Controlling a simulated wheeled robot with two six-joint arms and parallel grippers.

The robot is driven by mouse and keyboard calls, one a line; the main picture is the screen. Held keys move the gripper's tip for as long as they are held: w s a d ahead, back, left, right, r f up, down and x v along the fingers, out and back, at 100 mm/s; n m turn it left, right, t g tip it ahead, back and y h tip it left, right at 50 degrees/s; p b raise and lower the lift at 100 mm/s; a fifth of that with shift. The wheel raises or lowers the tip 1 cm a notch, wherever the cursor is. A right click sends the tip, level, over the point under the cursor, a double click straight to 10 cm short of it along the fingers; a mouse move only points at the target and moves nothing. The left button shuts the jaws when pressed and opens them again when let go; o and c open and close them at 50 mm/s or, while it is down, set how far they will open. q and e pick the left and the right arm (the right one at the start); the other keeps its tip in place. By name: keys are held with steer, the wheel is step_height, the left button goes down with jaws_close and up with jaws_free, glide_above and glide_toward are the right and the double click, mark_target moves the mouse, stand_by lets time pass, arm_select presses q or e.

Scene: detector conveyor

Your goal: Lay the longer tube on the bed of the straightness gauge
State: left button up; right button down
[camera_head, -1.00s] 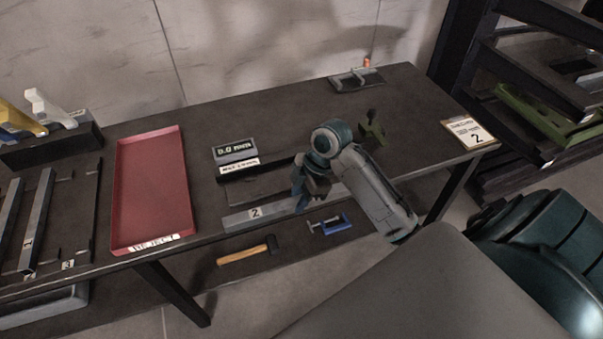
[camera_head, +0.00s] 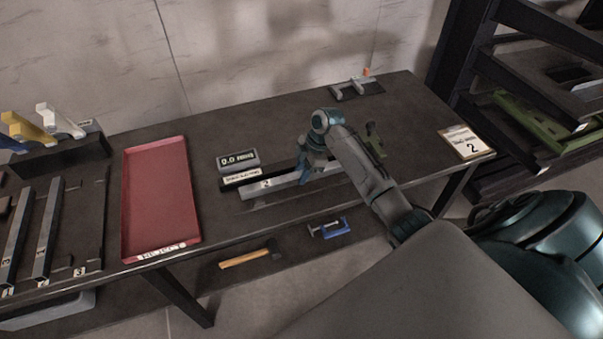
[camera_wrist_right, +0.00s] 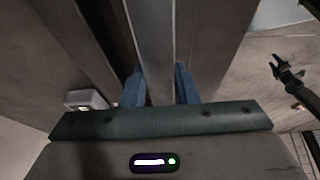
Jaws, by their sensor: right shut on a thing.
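My right gripper (camera_head: 306,178) is shut on a grey square tube marked 2 (camera_head: 283,183). The tube runs left to right, roughly along the straightness gauge. In the right wrist view the tube (camera_wrist_right: 160,40) passes between the two blue fingers of the gripper (camera_wrist_right: 160,88). The gauge has a small display reading about 0.0 (camera_head: 238,158) and a dark bed (camera_head: 232,184) with a white label, close behind the tube. The tube and arm hide much of the bed. I cannot tell whether the tube touches it. My left gripper is not in view.
A red reject tray (camera_head: 160,205) lies left of the gauge. Further left, two grey tubes (camera_head: 47,228) lie on a dark rack. A hammer (camera_head: 245,258) and a blue clamp (camera_head: 330,229) lie below the tabletop.

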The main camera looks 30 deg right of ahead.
steer(key=shift+f, duration=0.85)
steer(key=shift+f, duration=0.1)
steer(key=c, duration=1.1)
jaws_free()
steer(key=shift+s, duration=0.1)
steer(key=b+v, duration=0.3)
steer(key=v, duration=0.7)
steer(key=shift+d+r+b, duration=0.15)
steer(key=shift+r+b, duration=0.2)
steer(key=shift+d+r, duration=0.2)
steer(key=shift+r, duration=0.55)
